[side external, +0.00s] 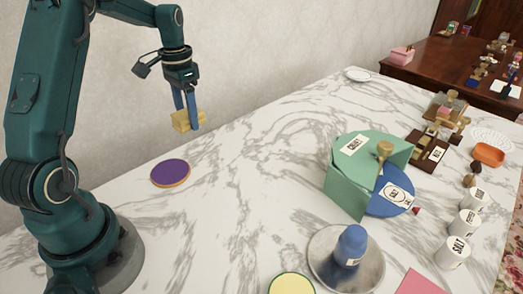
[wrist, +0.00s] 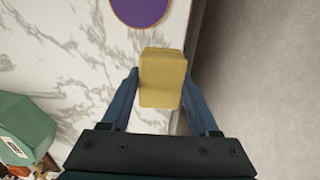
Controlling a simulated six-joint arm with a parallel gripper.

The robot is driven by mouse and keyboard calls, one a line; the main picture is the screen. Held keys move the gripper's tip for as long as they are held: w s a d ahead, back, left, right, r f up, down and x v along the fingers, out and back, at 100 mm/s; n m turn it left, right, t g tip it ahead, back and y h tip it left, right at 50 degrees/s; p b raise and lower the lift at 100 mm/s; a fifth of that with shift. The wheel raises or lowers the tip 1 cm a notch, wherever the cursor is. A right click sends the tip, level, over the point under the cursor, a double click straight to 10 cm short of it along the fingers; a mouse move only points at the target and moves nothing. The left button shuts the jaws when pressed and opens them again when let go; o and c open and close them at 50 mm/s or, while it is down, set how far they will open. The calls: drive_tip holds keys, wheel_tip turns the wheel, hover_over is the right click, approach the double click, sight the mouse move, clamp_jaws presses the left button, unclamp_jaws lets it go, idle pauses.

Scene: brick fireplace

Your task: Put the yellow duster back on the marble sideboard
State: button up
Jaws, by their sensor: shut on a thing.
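The yellow duster (side external: 182,121) is a pale yellow block held in my gripper (side external: 191,112), whose blue fingers are shut on it. In the side view it hangs above the back edge of the marble sideboard (side external: 255,145), close to the wall. In the wrist view the duster (wrist: 162,80) sits between the two fingers of my gripper (wrist: 162,92). The marble top (wrist: 60,50) shows to the left there, and its edge passes behind the duster. The duster's height above the marble is hard to tell.
A purple disc (side external: 170,173) lies on the marble near my base. A green folded stand (side external: 348,190), a blue disc (side external: 390,197), a blue container (side external: 351,245) on a silver plate (side external: 322,268) and white labelled pots (side external: 454,251) stand to the right. The marble's middle is clear.

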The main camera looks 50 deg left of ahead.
hover_over(216, 149)
wheel_tip(216, 149, down, 4)
drive_tip(key=shift+r, duration=0.2)
drive_tip(key=shift+f, duration=1.9)
drive_tip(key=shift+f, duration=0.1)
drive_tip(key=o, duration=1.3)
